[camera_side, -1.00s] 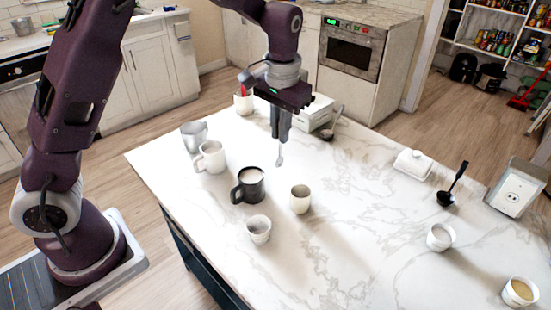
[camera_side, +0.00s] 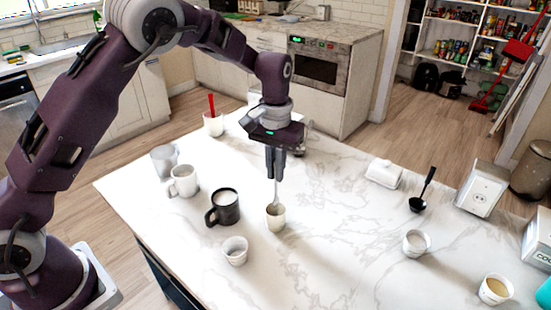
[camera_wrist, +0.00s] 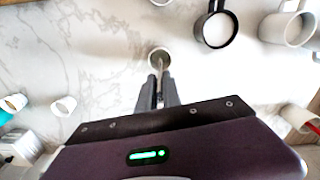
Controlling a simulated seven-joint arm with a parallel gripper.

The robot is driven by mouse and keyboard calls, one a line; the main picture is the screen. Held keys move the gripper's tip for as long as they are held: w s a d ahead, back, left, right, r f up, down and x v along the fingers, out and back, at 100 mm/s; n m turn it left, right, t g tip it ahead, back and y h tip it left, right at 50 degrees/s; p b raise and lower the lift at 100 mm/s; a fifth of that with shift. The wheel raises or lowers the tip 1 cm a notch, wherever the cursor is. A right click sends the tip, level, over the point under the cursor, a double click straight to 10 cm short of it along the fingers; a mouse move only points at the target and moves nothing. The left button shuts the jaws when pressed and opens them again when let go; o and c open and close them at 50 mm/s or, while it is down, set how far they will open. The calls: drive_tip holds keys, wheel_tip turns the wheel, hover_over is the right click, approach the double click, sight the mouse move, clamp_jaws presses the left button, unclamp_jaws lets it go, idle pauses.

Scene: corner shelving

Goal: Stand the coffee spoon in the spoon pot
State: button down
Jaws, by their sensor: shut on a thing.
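My gripper (camera_side: 276,176) is shut on the coffee spoon (camera_side: 276,196), which hangs upright, bowl end down. In the wrist view my gripper (camera_wrist: 158,92) points at a small cream cup, apparently the spoon pot (camera_wrist: 153,65), with the spoon (camera_wrist: 159,80) reaching to it. In the side view the spoon's lower end is at the mouth of this pot (camera_side: 276,221). I cannot tell how deep it sits or whether it touches the pot. The pot stands upright on the marble counter.
A black mug (camera_side: 227,209) and a small white cup (camera_side: 236,250) stand left of the pot. A white mug (camera_side: 183,181) and grey pitcher (camera_side: 163,161) are farther left. A black ladle (camera_side: 417,205) and white butter dish (camera_side: 384,172) lie right. Counter between is clear.

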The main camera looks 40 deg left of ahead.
sight(276, 196)
drive_tip(key=shift+f, duration=2.3)
drive_tip(key=c, duration=1.4)
unclamp_jaws()
drive_tip(key=shift+c, duration=0.2)
drive_tip(key=shift+r, duration=0.1)
wheel_tip(276, 196, up, 7)
